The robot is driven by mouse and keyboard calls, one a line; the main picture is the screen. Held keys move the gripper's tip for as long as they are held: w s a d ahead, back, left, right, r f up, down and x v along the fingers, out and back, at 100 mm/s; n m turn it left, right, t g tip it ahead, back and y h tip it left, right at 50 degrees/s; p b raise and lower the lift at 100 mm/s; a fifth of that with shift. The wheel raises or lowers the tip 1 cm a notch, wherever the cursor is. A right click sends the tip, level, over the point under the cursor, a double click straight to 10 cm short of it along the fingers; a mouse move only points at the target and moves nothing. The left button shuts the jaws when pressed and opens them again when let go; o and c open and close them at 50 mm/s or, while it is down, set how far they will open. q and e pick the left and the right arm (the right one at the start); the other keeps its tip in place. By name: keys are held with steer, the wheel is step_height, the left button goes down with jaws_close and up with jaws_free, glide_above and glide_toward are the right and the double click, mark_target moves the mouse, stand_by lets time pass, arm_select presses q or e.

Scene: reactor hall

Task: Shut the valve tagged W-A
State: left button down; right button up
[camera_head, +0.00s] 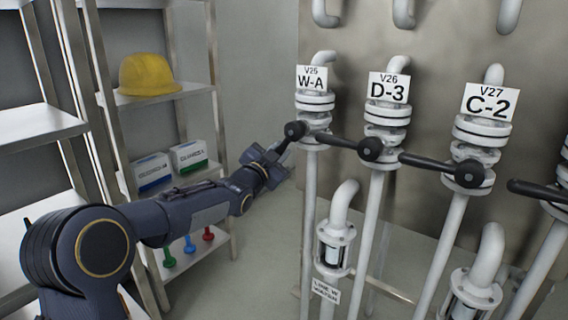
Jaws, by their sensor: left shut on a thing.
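The valve tagged W-A (315,103) is a white flanged valve on a vertical pipe, left of the other tagged valves. Its white tag (311,79) reads V25 W-A. Its black lever (286,139) runs from the round black hub down and to the left, at a different slant from the neighbouring levers. My left gripper (272,158) reaches in from the left and is shut on the outer part of this lever. The jaws hide the lever's end. My right gripper is not in view.
Valves D-3 (387,118) and C-2 (482,135) stand close on the right, their black levers pointing left. A short pipe with a sight glass (335,245) stands below. Shelves on the left hold a yellow helmet (148,75) and boxes (188,156).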

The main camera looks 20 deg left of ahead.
arm_select(q)
steer(key=shift+w+a+r+m, duration=0.2)
steer(key=shift+a+r+m, duration=0.55)
steer(key=shift+m, duration=0.25)
steer(key=m, duration=0.1)
steer(key=a+r+m+h, duration=0.1)
steer(key=m, duration=0.1)
steer(key=r+m+p, duration=0.1)
steer(key=shift+w+a+r+t, duration=0.1)
steer(key=shift+w+a+t, duration=0.15)
steer(key=shift+t, duration=0.05)
steer(key=shift+w+a+r+m+h+p, duration=0.15)
steer(key=shift+r+m+h+p, duration=0.5)
steer(key=shift+m, duration=0.95)
steer(key=shift+a+r+m+h+p, duration=0.1)
steer(key=shift+r+m+h, duration=0.35)
steer(key=shift+r+m, duration=0.85)
steer(key=shift+f+m, duration=0.3)
steer(key=shift+m, duration=0.1)
steer(key=c, duration=1.3)
jaws_free()
steer(key=shift+c, duration=0.2)
steer(key=shift+d+f, duration=0.1)
steer(key=shift+f, duration=0.05)
